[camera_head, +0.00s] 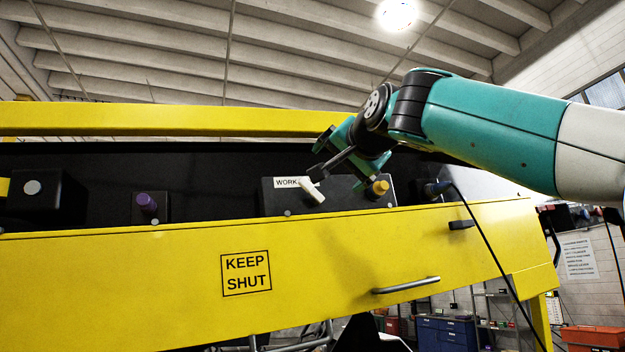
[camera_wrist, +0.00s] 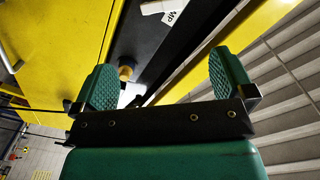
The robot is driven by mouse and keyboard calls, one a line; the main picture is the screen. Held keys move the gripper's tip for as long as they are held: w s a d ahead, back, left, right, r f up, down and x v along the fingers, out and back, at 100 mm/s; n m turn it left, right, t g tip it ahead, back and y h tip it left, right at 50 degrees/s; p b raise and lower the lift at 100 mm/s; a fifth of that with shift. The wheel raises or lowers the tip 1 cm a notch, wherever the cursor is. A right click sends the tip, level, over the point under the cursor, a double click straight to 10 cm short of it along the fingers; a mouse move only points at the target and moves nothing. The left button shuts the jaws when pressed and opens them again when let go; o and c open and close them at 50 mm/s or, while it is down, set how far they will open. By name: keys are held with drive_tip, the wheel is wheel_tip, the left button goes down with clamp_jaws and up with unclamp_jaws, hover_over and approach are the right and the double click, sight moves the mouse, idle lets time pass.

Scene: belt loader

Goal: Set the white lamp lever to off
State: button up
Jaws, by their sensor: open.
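The white lever (camera_head: 312,191) sits on a dark box (camera_head: 270,203) beside a label reading "WORK" (camera_head: 286,183), the rest of which is covered or unclear. The lever tilts, its upper end toward the left. In the wrist view a white piece (camera_wrist: 160,7), apparently the lever, shows at the top edge next to the label (camera_wrist: 176,13), ahead of the fingers. My gripper (camera_head: 320,157) is just above and right of the lever in the head view. In the wrist view my gripper (camera_wrist: 165,80) has its two green padded fingers wide apart with nothing held between them.
A yellow knob (camera_head: 377,189) stands right of the lever, and a purple knob (camera_head: 147,203) to the left. The yellow "KEEP SHUT" panel (camera_head: 330,255) with a metal handle (camera_head: 406,285) lies below. A yellow beam (camera_head: 150,118) runs above.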

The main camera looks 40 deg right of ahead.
sight(313, 189)
drive_tip(key=p+x, duration=0.2)
drive_tip(key=x, duration=0.3)
drive_tip(key=p+x, duration=0.3)
drive_tip(key=x, duration=0.3)
drive_tip(key=p+x, duration=0.3)
drive_tip(key=x, duration=0.3)
drive_tip(key=shift+w+d+r, duration=0.1)
drive_tip(key=shift+r, duration=0.15)
drive_tip(key=c, duration=0.8)
